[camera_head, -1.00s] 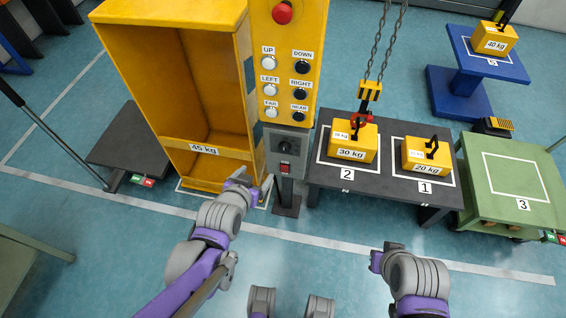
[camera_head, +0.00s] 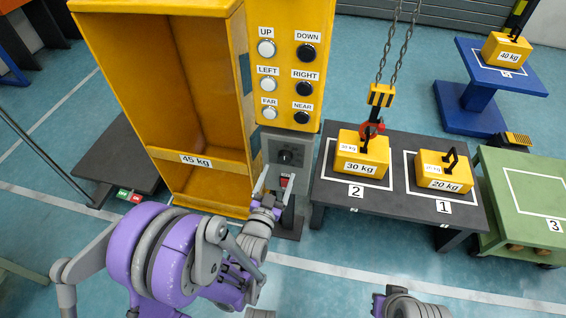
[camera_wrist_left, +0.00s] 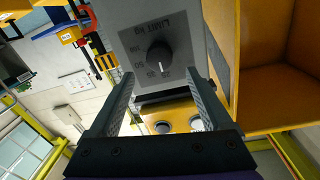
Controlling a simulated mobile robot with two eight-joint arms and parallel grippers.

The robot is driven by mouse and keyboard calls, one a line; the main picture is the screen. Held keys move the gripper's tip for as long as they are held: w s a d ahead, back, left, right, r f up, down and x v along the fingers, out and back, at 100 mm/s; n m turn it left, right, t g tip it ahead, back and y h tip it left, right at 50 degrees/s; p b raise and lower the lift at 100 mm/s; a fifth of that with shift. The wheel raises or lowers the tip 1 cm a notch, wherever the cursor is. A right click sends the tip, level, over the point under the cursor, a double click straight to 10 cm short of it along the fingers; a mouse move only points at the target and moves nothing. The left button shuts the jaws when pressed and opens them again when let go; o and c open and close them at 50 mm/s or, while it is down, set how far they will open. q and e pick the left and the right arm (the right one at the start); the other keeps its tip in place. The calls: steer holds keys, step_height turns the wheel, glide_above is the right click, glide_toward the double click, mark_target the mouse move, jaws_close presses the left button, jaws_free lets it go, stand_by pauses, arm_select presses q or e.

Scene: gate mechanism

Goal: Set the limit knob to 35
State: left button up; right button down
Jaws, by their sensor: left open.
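The limit knob (camera_head: 285,157) is a round black knob on a grey box (camera_head: 272,147) below the yellow button panel. The words LIMIT KG appear turned over. My left gripper (camera_head: 275,184) is open just in front of and below the knob in the head view. In the left wrist view its two fingers (camera_wrist_left: 158,105) are spread, with the knob beyond the gap between them. No right fingers show.
The button panel (camera_head: 285,60) is above. A yellow cabinet (camera_head: 200,170) stands close on the left. A dark table (camera_head: 400,200) with 30 kg (camera_head: 362,155) and 20 kg (camera_head: 440,172) weights stands right; a hook hangs at the 30 kg weight.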

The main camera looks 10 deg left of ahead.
mark_target(284, 160)
arm_select(q)
steer(key=w, duration=0.5)
steer(key=shift+w+d, duration=0.3)
jaws_close()
